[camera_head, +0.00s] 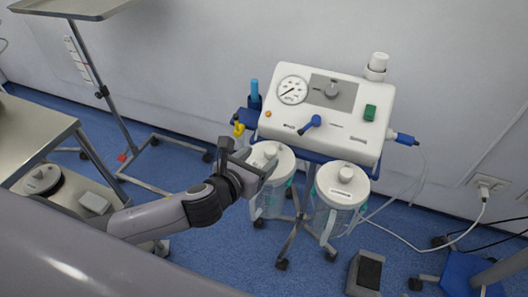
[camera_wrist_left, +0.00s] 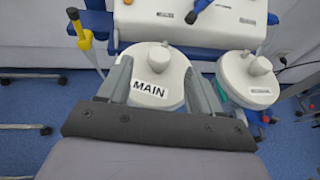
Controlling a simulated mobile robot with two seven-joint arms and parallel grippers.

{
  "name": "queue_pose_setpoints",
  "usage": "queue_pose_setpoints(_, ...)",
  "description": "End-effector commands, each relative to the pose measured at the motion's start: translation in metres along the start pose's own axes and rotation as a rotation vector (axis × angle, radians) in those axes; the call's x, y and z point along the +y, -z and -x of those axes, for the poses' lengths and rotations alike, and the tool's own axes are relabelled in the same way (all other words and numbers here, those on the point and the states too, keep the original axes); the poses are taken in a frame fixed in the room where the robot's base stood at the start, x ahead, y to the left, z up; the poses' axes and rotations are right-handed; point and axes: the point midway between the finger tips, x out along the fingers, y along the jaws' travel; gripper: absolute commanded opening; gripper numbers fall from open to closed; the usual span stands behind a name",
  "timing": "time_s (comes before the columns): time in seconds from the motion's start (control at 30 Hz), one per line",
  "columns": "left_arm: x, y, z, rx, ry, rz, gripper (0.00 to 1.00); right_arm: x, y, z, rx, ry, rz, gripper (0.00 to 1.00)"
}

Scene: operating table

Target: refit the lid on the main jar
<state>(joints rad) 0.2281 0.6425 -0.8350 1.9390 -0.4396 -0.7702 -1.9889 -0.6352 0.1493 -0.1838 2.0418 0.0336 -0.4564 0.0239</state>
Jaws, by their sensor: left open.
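The main jar (camera_head: 268,203) is a clear jar hanging under the left of the white suction unit. A white lid with a knob (camera_head: 273,157) sits at its top; whether it is fully seated I cannot tell. In the left wrist view the lid (camera_wrist_left: 170,68) carries a "MAIN" label. My left gripper (camera_head: 249,157) is open beside the lid. In the left wrist view its fingers (camera_wrist_left: 157,72) stand apart with the label between them; whether they touch the lid I cannot tell. My right gripper is not in view.
A second lidded jar (camera_head: 340,188) hangs to the right. The suction unit (camera_head: 327,110) stands behind, with a yellow-tipped item (camera_head: 238,129) at its left. A round white knobbed object (camera_head: 42,179) lies on the steel cart's (camera_head: 45,130) lower shelf. A pedal (camera_head: 367,273) is on the floor.

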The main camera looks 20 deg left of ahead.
Motion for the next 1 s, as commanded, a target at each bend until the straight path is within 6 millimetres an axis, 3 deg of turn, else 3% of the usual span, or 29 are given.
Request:
queue_pose_setpoints(0.23, 0.0, 0.0, 0.019, 0.0, 0.0, 0.001, 0.65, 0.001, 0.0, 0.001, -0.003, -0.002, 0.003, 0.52)
queue_pose_setpoints(0.8, -0.001, 0.0, 0.02, 0.002, 0.001, 0.011, 0.65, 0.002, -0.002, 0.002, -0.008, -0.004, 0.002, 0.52)
queue_pose_setpoints(0.93, -0.006, 0.003, 0.024, 0.025, 0.014, 0.143, 0.65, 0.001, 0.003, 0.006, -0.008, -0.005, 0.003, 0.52)
queue_pose_setpoints(1.0, -0.012, 0.007, 0.029, 0.051, 0.024, 0.299, 0.65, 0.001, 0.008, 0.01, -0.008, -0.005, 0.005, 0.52)
